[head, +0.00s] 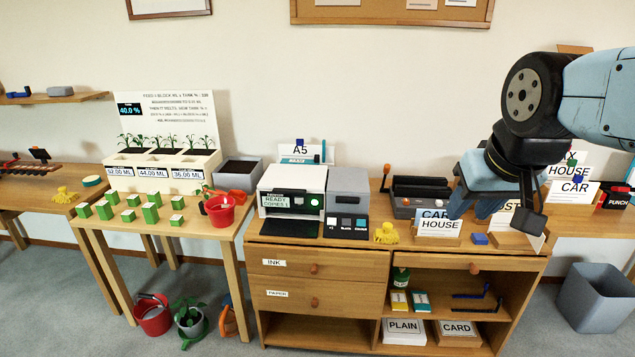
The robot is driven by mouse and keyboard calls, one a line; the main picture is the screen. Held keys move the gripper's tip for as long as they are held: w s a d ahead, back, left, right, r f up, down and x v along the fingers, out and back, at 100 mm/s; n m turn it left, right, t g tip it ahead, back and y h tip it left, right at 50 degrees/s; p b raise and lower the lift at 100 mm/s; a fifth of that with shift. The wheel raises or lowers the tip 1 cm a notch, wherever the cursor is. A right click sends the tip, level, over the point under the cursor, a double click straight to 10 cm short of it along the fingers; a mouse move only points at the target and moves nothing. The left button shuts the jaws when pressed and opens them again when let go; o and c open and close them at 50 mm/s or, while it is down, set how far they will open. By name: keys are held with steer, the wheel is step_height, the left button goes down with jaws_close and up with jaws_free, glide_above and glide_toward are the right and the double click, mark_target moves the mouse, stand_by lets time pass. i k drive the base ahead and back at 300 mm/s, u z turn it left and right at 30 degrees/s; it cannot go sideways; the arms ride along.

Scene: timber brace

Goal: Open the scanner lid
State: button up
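The scanner (292,205) is a white and dark machine on the wooden cabinet in the head view, with a screen reading "READY COPIES 1". Its pale flat lid (295,178) lies on top and looks closed. A grey unit (347,190) stands against its right side. My gripper (527,218) hangs at the right over the cabinet, by the word-card holders, well away from the scanner.
A black slotted device (420,190) and the "HOUSE" card holder (440,226) stand between the scanner and my gripper. An "A5" sign (300,152) stands behind the scanner. A yellow figure (386,233) sits near the cabinet's front edge. A red bucket (220,210) stands left.

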mark_target(283, 179)
steer(key=i, duration=1.25)
steer(key=u, duration=0.45)
